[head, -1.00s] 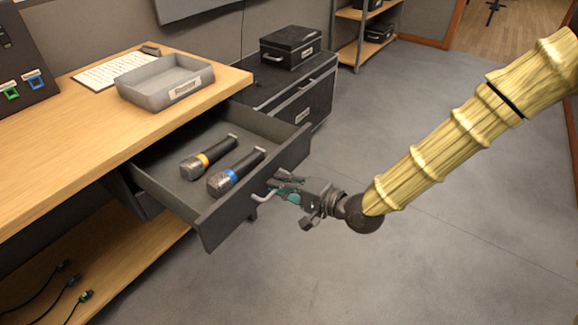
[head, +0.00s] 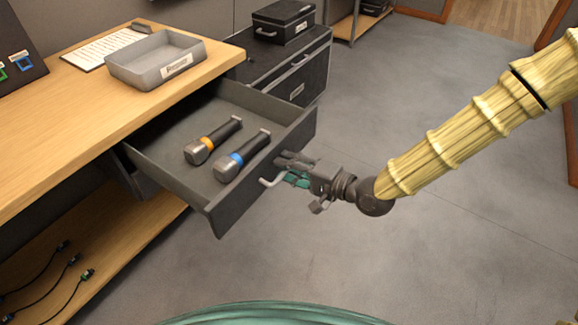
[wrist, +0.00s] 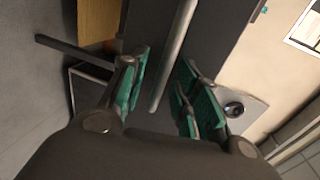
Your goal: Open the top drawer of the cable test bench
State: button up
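The top drawer (head: 262,195) of the wooden-topped bench (head: 60,135) stands pulled well out, its grey inside in view. Two microphones lie in it, one with an orange band (head: 213,141) and one with a blue band (head: 243,156). The drawer's bar handle (head: 270,181) is on its front. My gripper (head: 290,171) is at that handle. In the wrist view, its green-padded fingers (wrist: 165,95) stand apart, with the handle bar (wrist: 173,58) in the gap between them. I see no clear contact of the pads with the bar.
A grey labelled tray (head: 150,75) and a paper sheet (head: 103,47) lie on the bench top. A black cabinet (head: 290,70) with a case (head: 283,22) on it stands behind the drawer. Cables (head: 50,280) lie on the lower shelf. The floor to the right is clear.

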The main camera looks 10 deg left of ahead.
jog(key=v, duration=1.2)
dwell(0.4)
jog(key=shift+f, duration=0.1)
jog(key=s+d+f+g+h, duration=0.1)
jog(key=s+d+f+h, duration=0.15)
jog(key=f, duration=0.55)
jog(key=s+d+f+h, duration=0.2)
jog(key=s+d+f, duration=0.1)
jog(key=f, duration=0.4)
jog(key=s+d+f+g+h, duration=0.1)
jog(key=s+d+f+h, duration=0.2)
jog(key=f, duration=0.5)
jog(key=s+d+f+n+g+h, duration=0.4)
jog(key=s+d+f+h, duration=0.3)
jog(key=s+d+f, duration=0.65)
notch_tip(320, 180, up, 21)
jog(key=s+d+p, duration=0.1)
jog(key=p, duration=1.8)
jog(key=shift+s+d, duration=0.2)
